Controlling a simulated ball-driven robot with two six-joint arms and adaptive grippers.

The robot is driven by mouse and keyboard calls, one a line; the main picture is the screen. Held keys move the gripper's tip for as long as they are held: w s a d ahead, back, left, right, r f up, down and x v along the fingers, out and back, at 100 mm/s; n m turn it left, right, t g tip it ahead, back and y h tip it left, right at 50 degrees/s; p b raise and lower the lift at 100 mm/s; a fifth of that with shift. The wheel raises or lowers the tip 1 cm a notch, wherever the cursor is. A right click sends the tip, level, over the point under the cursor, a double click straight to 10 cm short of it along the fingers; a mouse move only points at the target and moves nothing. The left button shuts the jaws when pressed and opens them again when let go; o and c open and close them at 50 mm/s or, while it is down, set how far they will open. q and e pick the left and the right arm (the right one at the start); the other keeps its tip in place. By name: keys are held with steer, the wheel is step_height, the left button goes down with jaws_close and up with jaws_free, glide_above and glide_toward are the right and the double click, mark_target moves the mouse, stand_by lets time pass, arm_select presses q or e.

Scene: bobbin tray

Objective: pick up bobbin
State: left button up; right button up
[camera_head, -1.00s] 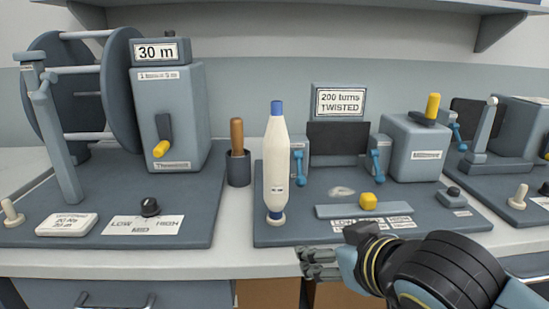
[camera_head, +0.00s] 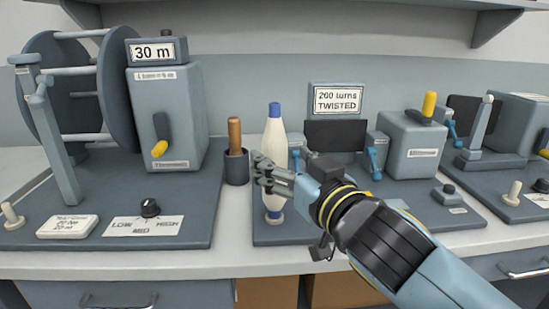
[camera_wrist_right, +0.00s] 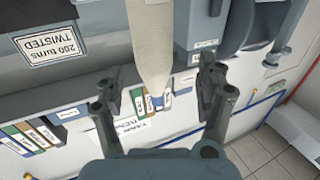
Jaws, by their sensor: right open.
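The bobbin (camera_head: 274,130) is cream-coloured, bottle-shaped and has a blue tip. It stands upright on the front left of the middle machine's dark base. My right gripper (camera_head: 268,176) is in front of its middle and hides part of it; the foot shows below. In the right wrist view, which is upside down, the bobbin (camera_wrist_right: 154,45) reaches between the two spread fingers of my right gripper (camera_wrist_right: 162,95). Those fingers are open, with a gap on both sides of the bobbin. I cannot tell whether either touches it. My left gripper is out of view.
A brown-handled tool in a dark cup (camera_head: 236,167) stands close left of the bobbin. The reel machine (camera_head: 165,115) is further left. The twist machine's sign (camera_head: 337,99) and blue-handled clamps are behind my right gripper. The bench front edge (camera_head: 180,264) is clear.

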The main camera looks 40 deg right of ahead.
mark_target(281, 153)
steer(key=w, duration=0.1)
steer(key=w+d+p, duration=0.1)
steer(key=w, duration=0.3)
steer(key=shift+d+r+p, duration=0.1)
steer(key=shift+d+p, duration=0.15)
steer(key=shift+p, duration=0.1)
steer(key=c, duration=1.4)
